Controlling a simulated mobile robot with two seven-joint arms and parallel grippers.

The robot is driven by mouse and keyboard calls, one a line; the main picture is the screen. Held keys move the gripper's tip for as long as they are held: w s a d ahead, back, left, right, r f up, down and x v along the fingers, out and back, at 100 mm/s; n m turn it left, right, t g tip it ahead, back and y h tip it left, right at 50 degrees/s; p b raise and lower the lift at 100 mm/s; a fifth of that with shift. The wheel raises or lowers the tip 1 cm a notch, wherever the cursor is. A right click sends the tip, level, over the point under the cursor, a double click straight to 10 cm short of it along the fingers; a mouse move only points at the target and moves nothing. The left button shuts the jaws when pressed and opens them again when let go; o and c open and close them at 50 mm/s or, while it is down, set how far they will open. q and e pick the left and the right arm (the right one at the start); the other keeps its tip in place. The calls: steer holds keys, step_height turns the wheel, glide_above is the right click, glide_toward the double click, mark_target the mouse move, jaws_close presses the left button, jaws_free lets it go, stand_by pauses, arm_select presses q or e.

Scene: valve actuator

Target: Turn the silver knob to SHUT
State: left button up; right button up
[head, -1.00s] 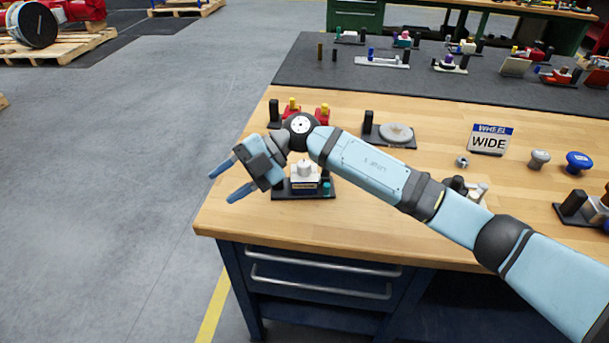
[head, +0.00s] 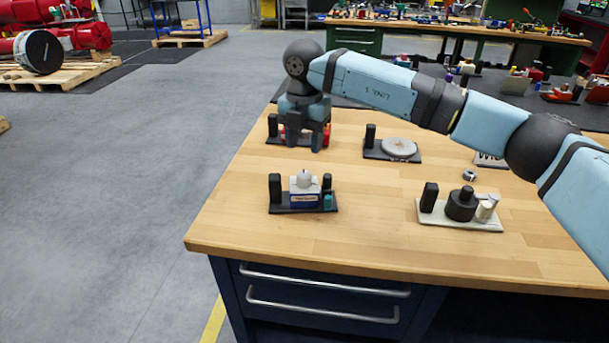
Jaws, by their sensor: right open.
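A silver-grey knob (head: 304,177) sits on top of a small white and blue box (head: 304,195), which stands on a black base plate near the table's left front. No SHUT marking is readable. My right gripper (head: 305,143) points down, open, behind and above this box. It is in front of a red device (head: 291,134) on another black base and partly hides it. I cannot tell whether the fingers touch that device. My left gripper is not in view.
A pale round disc (head: 399,148) on a black base stands right of the gripper. A pale plate (head: 462,216) with a black knob and silver cylinder stands at the right. My right arm crosses over the table's back. The wooden front strip (head: 370,243) is clear.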

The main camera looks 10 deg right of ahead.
mark_target(304, 173)
step_height(304, 173, down, 9)
steer(key=shift+r, duration=0.1)
stand_by(0.3)
steer(key=c, duration=0.7)
